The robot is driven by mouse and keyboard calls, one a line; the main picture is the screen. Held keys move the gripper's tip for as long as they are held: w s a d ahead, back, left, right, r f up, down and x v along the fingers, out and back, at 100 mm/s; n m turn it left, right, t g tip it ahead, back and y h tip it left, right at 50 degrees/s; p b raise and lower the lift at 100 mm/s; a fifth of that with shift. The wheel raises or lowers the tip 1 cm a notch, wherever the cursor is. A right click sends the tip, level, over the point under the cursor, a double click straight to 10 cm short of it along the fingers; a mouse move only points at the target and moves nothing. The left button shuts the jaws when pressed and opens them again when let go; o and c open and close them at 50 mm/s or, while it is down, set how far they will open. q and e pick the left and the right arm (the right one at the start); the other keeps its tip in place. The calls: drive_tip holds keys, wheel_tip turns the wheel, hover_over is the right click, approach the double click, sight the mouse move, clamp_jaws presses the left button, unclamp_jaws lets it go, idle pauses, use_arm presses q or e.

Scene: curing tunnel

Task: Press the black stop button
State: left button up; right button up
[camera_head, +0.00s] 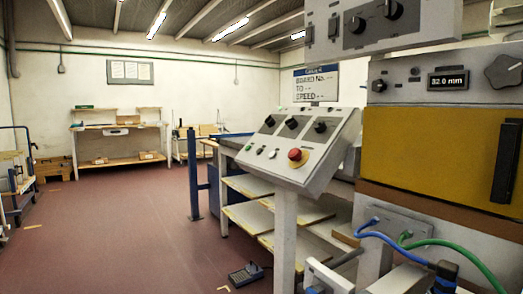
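The sloped grey control panel (325,160) stands on a pale post in the middle right of the head view. A small green button (248,147) and a pale one (260,150) are further left. Several black knobs (291,122) are in the row above. I cannot make out labels or whether the button is pressed. Neither of my grippers can be made out in this view.
A yellow-fronted machine (430,150) with a display stands at the right, with blue (385,237) and green (460,250) cables below. An upper control box (375,25) overhangs. A foot pedal (245,275) lies on the floor. The red floor (120,240) at left is largely clear.

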drive_tip(key=shift+c, duration=0.5)
clamp_jaws()
idle(1.0)
